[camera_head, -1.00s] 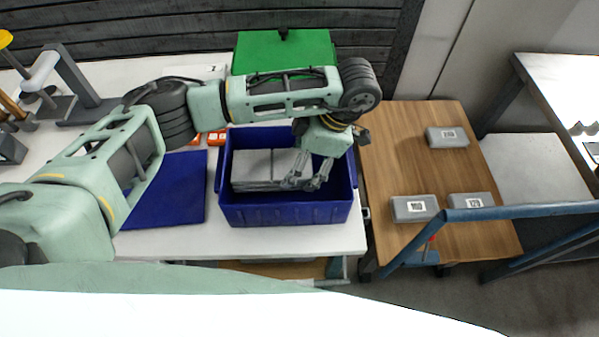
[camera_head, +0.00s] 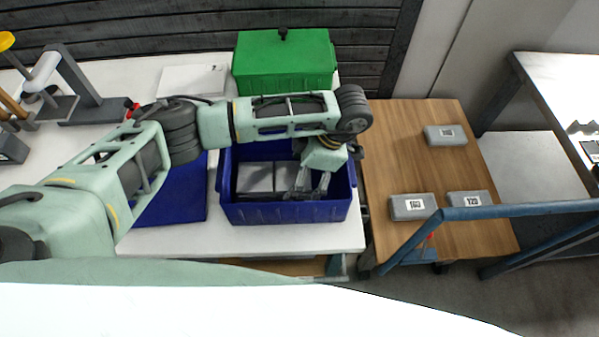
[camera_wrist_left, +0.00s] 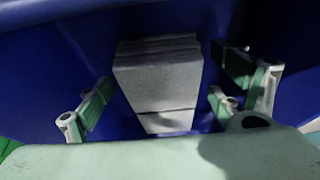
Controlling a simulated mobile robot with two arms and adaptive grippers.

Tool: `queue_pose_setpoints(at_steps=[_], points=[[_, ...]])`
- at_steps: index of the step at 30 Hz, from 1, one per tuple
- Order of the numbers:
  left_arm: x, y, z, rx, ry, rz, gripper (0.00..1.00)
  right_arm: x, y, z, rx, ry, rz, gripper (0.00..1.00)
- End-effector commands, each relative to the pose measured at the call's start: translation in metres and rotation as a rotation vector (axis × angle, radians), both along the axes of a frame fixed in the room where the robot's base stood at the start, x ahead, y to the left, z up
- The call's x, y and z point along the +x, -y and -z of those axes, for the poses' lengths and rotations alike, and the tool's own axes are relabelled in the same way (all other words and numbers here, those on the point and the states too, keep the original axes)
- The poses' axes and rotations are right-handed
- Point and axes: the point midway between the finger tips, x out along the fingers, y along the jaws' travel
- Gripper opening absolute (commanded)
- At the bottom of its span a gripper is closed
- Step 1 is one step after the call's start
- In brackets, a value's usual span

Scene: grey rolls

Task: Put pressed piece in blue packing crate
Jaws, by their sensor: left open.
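The blue packing crate (camera_head: 285,214) stands on the white table in the head view. Flat grey pieces (camera_head: 255,178) lie low inside it, towards its left and middle. My left gripper (camera_head: 309,191) reaches down into the crate at the right of the pieces, with its fingers spread. In the left wrist view, a stack of grey pieces (camera_wrist_left: 158,85) shows between the spread fingers of the left gripper (camera_wrist_left: 165,98), with gaps on both sides. Which of these is the pressed piece I cannot tell. My right gripper is out of view.
A green lidded box (camera_head: 284,65) stands behind the crate. A wooden table (camera_head: 420,165) at the right holds grey labelled blocks (camera_head: 413,207). A press-like stand (camera_head: 80,90) is at the far left.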

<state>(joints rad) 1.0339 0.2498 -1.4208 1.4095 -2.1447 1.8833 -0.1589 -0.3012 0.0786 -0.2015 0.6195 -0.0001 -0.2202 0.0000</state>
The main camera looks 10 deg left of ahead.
Motion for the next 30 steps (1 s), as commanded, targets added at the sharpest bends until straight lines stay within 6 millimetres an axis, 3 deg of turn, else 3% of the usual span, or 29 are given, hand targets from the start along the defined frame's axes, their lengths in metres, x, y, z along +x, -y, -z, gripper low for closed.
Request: queue_pose_setpoints(at_steps=[11,24,30], points=[[0.002,0.004,-0.009,0.000,0.003,0.000,0.87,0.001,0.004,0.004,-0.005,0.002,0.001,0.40],[0.012,0.035,-0.089,0.001,0.007,0.002,0.87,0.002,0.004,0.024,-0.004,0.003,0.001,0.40],[0.013,0.043,-0.108,0.001,0.002,0.000,0.87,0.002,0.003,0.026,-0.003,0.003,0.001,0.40]])
